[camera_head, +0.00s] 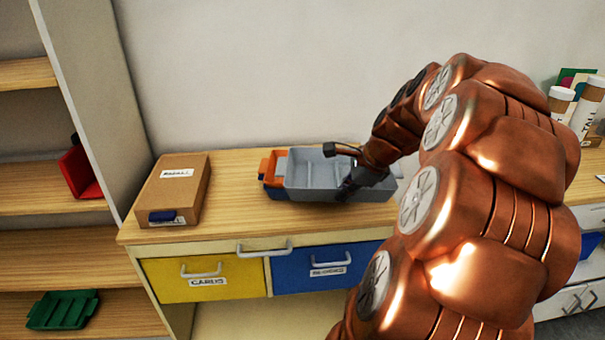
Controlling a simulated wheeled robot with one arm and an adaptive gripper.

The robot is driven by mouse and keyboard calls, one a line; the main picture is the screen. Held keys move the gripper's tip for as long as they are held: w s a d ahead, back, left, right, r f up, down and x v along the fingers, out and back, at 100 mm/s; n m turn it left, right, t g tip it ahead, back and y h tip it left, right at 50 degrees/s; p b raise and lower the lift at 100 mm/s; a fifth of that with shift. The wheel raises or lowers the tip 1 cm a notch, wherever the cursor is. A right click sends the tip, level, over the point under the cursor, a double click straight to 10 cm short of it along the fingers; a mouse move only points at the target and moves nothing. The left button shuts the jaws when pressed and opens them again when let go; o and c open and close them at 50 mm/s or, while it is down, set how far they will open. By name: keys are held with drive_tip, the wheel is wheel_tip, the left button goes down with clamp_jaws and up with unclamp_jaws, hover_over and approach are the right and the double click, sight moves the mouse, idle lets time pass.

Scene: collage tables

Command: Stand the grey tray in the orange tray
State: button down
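The grey tray (308,178) is an open, shallow box over the right part of the cabinet top. The orange tray (269,164) shows only as a strip at the grey tray's left end; the rest is hidden behind or under it. I cannot tell whether the grey tray rests inside the orange one or is held above it. My gripper (344,171) is over the grey tray, its fingers spread apart, one near the back rim and one near the front rim. I cannot tell whether they press on the tray.
A blue edge (277,193) shows below the grey tray's left end. A brown box (176,186) stands on the left of the cabinet top (232,203), with bare wood between. A shelf unit on the left holds a red bin (80,172) and a green tray (63,309).

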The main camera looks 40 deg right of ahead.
sight(312, 176)
drive_tip(key=w+d+p, duration=0.1)
drive_tip(key=w, duration=0.3)
drive_tip(key=w+d+f+p, duration=0.1)
drive_tip(key=w, duration=0.4)
drive_tip(key=w+d+p, duration=0.1)
drive_tip(key=w, duration=0.4)
drive_tip(key=shift+w+d+f, duration=0.1)
drive_tip(key=shift+d+f, duration=0.05)
drive_tip(key=shift+d, duration=0.25)
drive_tip(key=shift+w+f, duration=0.15)
drive_tip(key=shift+w, duration=0.05)
wheel_tip(312, 176, down, 3)
drive_tip(key=shift+s+r+p, duration=0.1)
drive_tip(key=shift+r+p, duration=0.1)
drive_tip(key=shift+p, duration=0.5)
drive_tip(key=shift+s+a+f, duration=0.1)
drive_tip(key=shift+a+f, duration=0.05)
drive_tip(key=shift+f, duration=0.45)
drive_tip(key=c, duration=1.3)
unclamp_jaws()
drive_tip(key=shift+d+r, duration=0.15)
drive_tip(key=shift+d, duration=0.05)
